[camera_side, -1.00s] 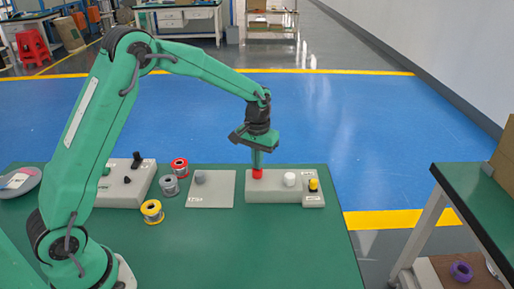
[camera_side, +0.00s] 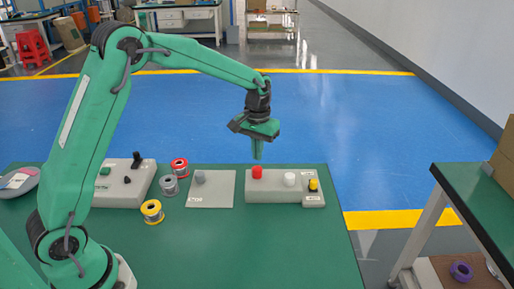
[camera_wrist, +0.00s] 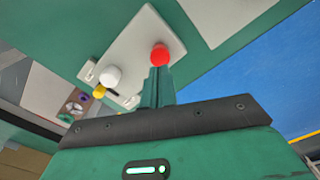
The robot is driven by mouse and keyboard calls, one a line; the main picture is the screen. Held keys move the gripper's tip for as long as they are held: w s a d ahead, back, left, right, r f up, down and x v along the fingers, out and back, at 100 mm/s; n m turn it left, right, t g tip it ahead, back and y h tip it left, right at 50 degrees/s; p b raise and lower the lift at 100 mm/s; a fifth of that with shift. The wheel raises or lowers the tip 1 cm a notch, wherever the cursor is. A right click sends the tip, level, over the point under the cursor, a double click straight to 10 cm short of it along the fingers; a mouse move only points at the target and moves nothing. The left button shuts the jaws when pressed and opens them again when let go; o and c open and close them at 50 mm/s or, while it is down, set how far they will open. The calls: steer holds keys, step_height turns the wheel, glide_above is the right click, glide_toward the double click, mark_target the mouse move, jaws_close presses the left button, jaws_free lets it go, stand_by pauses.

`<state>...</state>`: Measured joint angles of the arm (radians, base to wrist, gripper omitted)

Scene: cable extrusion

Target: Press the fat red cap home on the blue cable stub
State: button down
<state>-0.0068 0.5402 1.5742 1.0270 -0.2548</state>
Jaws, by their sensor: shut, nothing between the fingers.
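The fat red cap (camera_side: 257,172) stands upright at the left end of a long grey block on the green table. It also shows in the wrist view (camera_wrist: 159,54), just beyond my fingertips. The blue cable stub is not visible in either view; whatever is under the cap is hidden. My gripper (camera_side: 257,157) is shut and empty, pointing down just above the red cap, with a small gap between them in the side view. In the wrist view the closed fingers (camera_wrist: 158,72) overlap the cap's near edge.
Red, grey and yellow spools (camera_side: 152,211) sit further left. The front table is clear.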

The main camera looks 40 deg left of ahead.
mark_target(257, 168)
steer(key=shift+r, duration=1.8)
steer(key=shift+r, duration=0.1)
steer(key=s+r+m+t, duration=0.1)
steer(key=s+r+t, duration=0.2)
steer(key=s+r, duration=0.85)
steer(key=s+f+m+t, duration=0.2)
steer(key=s, duration=1.4)
steer(key=shift+s+d+t, duration=0.15)
steer(key=shift+s+t, duration=0.15)
steer(key=shift+s, duration=0.05)
